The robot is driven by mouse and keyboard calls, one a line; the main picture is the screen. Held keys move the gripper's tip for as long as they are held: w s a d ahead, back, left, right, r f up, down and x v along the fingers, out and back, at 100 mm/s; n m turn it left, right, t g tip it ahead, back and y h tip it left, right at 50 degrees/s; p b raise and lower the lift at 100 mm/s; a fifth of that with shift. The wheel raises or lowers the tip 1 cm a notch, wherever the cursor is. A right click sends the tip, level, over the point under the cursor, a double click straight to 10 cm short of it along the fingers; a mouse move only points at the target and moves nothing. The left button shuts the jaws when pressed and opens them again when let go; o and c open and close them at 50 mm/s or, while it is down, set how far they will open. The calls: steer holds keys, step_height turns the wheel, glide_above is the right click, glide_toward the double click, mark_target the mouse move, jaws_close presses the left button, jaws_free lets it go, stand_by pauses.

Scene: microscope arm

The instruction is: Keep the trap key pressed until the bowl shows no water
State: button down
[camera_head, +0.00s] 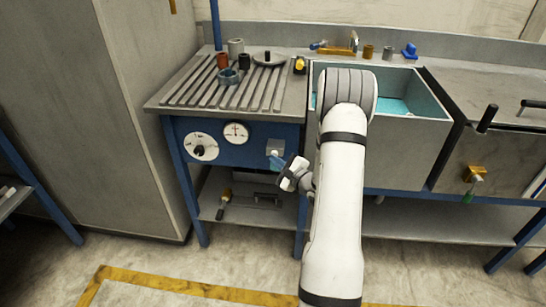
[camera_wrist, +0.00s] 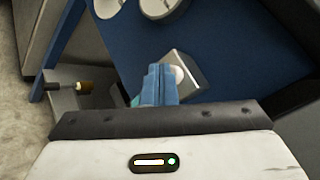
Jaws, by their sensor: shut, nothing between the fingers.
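The trap key appears to be the pale round button (camera_wrist: 178,75) on a grey plate; the plate (camera_head: 275,146) also shows on the blue front panel in the head view. My gripper (camera_head: 277,158) is shut and empty, its blue fingertips at the plate. In the wrist view the fingertips (camera_wrist: 160,70) overlap the plate and partly cover the button's left side. I cannot tell whether they touch or press it. The bowl seems to be the grey sink (camera_head: 425,110). Turquoise water (camera_head: 395,105) shows inside it, partly hidden behind my arm.
Two white dials (camera_head: 236,133) sit left of the key on the panel. A ribbed drainboard (camera_head: 205,88) above holds several small cups. A lower shelf (camera_head: 240,213) holds a brush-like tool (camera_head: 224,204). A lever (camera_head: 488,118) stands right of the sink.

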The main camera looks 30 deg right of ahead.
stand_by(0.8)
steer(key=shift+s+a+b, duration=0.4)
steer(key=shift+s+a, duration=0.1)
steer(key=shift+s, duration=0.25)
steer(key=s+a, duration=0.1)
steer(key=s+a+b, duration=0.1)
steer(key=s, duration=0.2)
steer(key=shift+s+a+b, duration=0.1)
steer(key=shift+a+b, duration=0.25)
steer(key=shift+a, duration=0.05)
